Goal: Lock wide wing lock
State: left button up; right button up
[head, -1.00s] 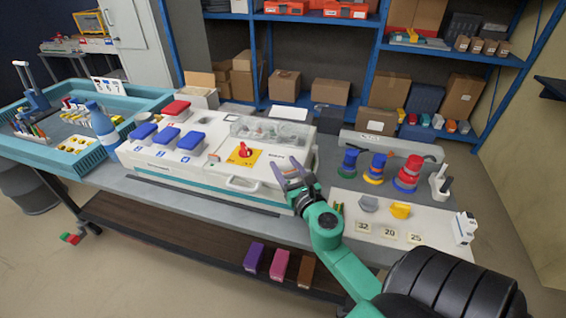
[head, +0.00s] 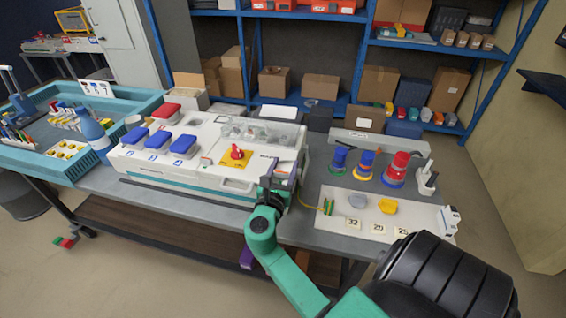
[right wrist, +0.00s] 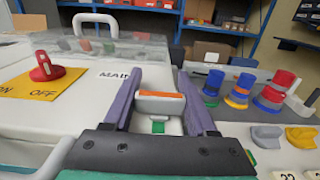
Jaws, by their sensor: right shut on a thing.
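The white equipment box (head: 205,181) stands on the grey workbench, with a red rotary switch (head: 237,152) on a yellow plate. The switch also shows at the left of the right wrist view (right wrist: 45,67). A wide wing lock (right wrist: 160,103), white with an orange strip along its top, sits between my purple fingers at the box's right end. A small green part (right wrist: 158,127) shows below it. My right gripper (head: 280,172) is shut on this lock and hides it in the head view. My left gripper is not in view.
Stacked coloured sockets (head: 394,170) and a pale board (head: 335,223) with number cards lie to the right. A teal tray (head: 45,165) is at the left.

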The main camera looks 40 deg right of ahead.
dwell(0.4)
jog(key=o, duration=1.4)
jog(key=shift+c, duration=0.2)
jog(key=p+v, duration=0.2)
jog(key=v, duration=1.2)
jog(key=shift+a, duration=0.3)
